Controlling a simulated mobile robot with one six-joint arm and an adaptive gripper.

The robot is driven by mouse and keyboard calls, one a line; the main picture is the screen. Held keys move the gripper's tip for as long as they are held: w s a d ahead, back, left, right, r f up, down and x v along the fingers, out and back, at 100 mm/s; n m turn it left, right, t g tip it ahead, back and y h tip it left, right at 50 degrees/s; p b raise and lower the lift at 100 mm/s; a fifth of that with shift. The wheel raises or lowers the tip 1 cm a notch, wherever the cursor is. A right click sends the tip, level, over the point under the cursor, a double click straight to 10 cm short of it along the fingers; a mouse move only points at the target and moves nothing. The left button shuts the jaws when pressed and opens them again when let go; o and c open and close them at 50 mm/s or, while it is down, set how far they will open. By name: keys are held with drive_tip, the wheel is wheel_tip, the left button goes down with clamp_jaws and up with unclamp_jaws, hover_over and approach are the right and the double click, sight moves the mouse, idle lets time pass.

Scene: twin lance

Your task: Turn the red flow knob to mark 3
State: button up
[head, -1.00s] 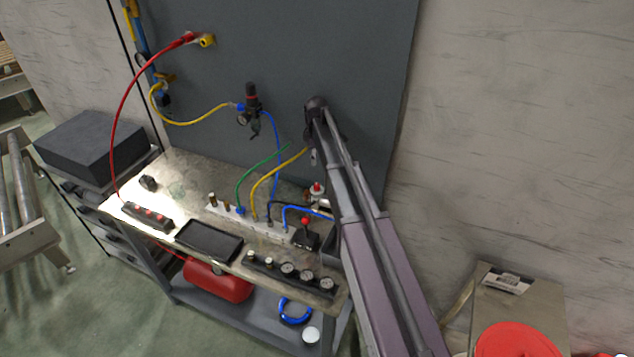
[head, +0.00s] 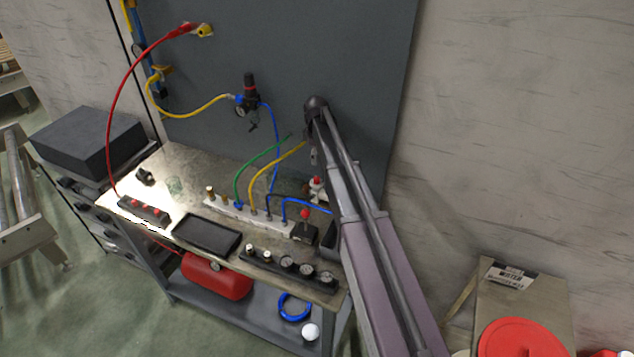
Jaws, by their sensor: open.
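Two small red knobs show near the right end of the workbench. One red knob (head: 316,181) tops a pale fitting just left of my arm. Another red knob (head: 304,213) stands on a small black box (head: 305,233) nearer the front. I cannot tell which is the flow knob, and no marks or pointer can be read. My arm rises from the lower right to a dark joint above the bench, in front of the panel. The part beyond that joint is mostly hidden behind the arm, and my gripper's fingers cannot be made out.
The bench (head: 185,160) holds a manifold (head: 225,210) with coloured hoses, a black tray (head: 208,236), a gauge strip (head: 288,266) and a red-button strip (head: 143,210). A grey panel (head: 350,60) stands behind. A red tank (head: 216,277) sits below. A red-topped box (head: 525,340) is at lower right.

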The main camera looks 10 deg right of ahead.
sight(316, 178)
drive_tip(key=shift+f+b, duration=4.95)
drive_tip(key=shift+f, duration=0.3)
clamp_jaws()
